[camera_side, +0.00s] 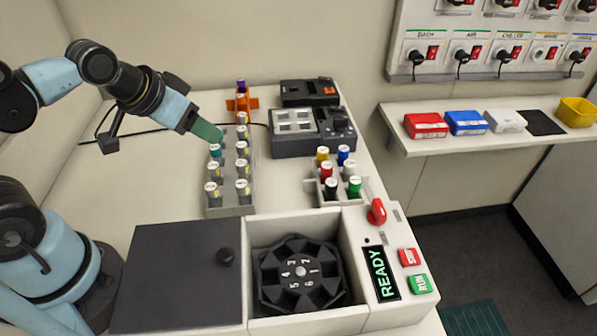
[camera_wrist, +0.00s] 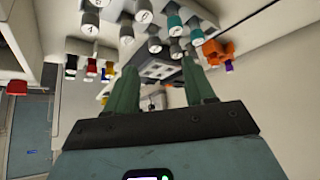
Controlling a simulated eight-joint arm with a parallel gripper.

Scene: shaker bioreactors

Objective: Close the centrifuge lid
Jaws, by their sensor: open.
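The centrifuge (camera_side: 258,323) is at the front of the bench in the side view, its chamber uncovered. Its black rotor (camera_side: 300,272) with numbered slots shows inside. The lid, a flat dark plate (camera_side: 165,275), lies to the left of the chamber, with a round black knob (camera_side: 226,257) near its right edge. My gripper (camera_side: 210,133) is well behind and above the lid, over the grey vial rack, and apart from the lid. In the wrist view my gripper (camera_wrist: 158,72) has its two green fingers spread with nothing held. The lid is not visible there.
A grey rack (camera_side: 231,210) of capped vials stands behind the centrifuge. A smaller rack (camera_side: 318,190) with coloured caps and a grey device (camera_side: 300,148) are to its right. A red knob (camera_side: 377,211) and a READY display (camera_side: 381,272) are on the control panel. Bench left of the rack is clear.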

